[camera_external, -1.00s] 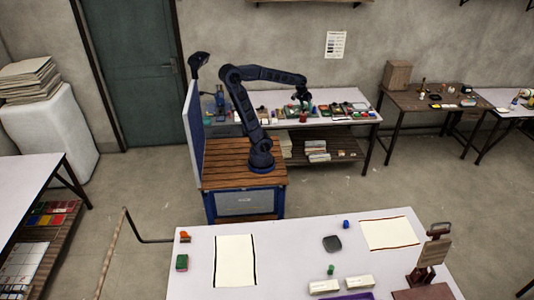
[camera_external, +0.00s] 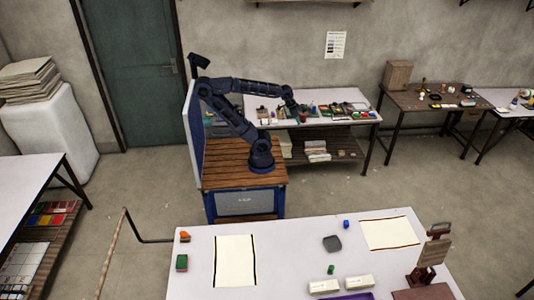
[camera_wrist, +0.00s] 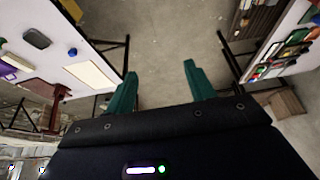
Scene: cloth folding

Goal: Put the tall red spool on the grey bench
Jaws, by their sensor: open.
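My gripper shows in the wrist view (camera_wrist: 160,88) with two green fingers apart, open and empty over bare floor. In the external view my gripper (camera_external: 299,110) is small, at the end of the arm near the back table; its fingers are hard to make out there. A small red item (camera_external: 303,117) sits on that table close below it; I cannot tell whether it is the tall red spool. The back table (camera_external: 352,96) has a pale grey-white top; I cannot tell which surface is the grey bench.
Several small items crowd the back table. A brown table (camera_external: 410,102) stands to its right. A pale front table (camera_external: 285,240) holds paper sheets, a dark grey pad (camera_external: 332,243), a blue item (camera_external: 346,223) and white boxes. Open floor (camera_external: 350,185) lies between.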

